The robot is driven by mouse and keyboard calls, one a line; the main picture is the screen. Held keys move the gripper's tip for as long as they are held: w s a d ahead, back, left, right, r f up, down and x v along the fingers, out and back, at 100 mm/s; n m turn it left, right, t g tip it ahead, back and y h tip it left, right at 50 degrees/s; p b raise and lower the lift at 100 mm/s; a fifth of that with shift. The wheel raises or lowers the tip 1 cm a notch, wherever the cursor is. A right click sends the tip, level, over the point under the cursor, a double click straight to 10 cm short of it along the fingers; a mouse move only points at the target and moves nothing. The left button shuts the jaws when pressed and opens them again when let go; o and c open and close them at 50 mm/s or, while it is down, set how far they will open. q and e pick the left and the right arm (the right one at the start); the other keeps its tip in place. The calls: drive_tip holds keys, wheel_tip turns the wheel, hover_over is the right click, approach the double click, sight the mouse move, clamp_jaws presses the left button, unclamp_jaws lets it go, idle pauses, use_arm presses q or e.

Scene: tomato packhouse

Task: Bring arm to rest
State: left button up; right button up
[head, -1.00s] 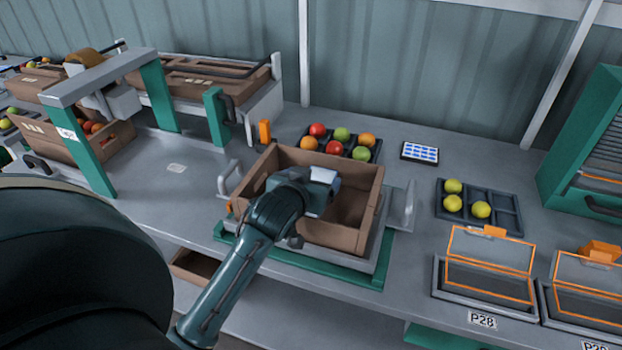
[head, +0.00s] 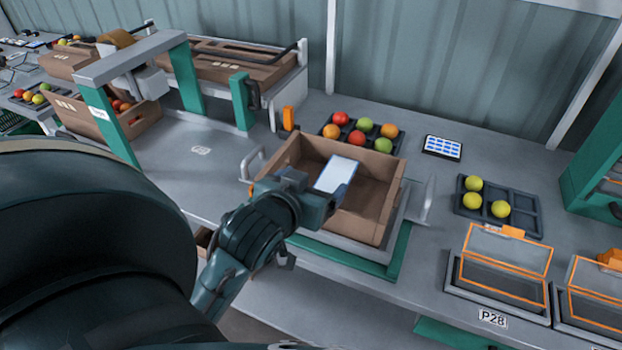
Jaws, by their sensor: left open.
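My left arm comes in from the lower left. Its gripper (head: 336,198) is over the near left side of an open brown cardboard crate (head: 380,218), and its jaws are open. A white card with a blue edge (head: 339,174) shows inside the crate, just beyond the gripper. I cannot tell whether it touches the jaws. The gripper hides part of the crate's near wall and floor. The crate stands on a grey and green stand (head: 401,250) with metal handles at its sides. My right gripper is not in view.
A dark tray of red, orange and green tomatoes (head: 361,131) lies behind the crate. To the right are a tablet (head: 442,147), a tray with yellow-green tomatoes (head: 523,204) and orange-edged clear-lidded boxes (head: 497,271). A green-posted frame (head: 187,82) stands left. Bench left of the crate is clear.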

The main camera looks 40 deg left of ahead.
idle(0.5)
use_arm(q)
drive_tip(key=s+d+f+m+g+h, duration=0.25)
drive_tip(key=s+d+f+g, duration=0.2)
drive_tip(key=s+f, duration=0.3)
drive_tip(key=s+d+f+m+g+h, duration=0.1)
drive_tip(key=s+d+f+m+g, duration=0.2)
drive_tip(key=s+f+g, duration=0.35)
drive_tip(key=w+d+f+t+h, duration=0.3)
drive_tip(key=w+d+f+t, duration=0.2)
drive_tip(key=d+f+t, duration=0.1)
drive_tip(key=shift+w+f+t, duration=0.2)
drive_tip(key=shift+f+t, duration=0.45)
drive_tip(key=shift+t, duration=0.55)
drive_tip(key=shift+c, duration=0.6)
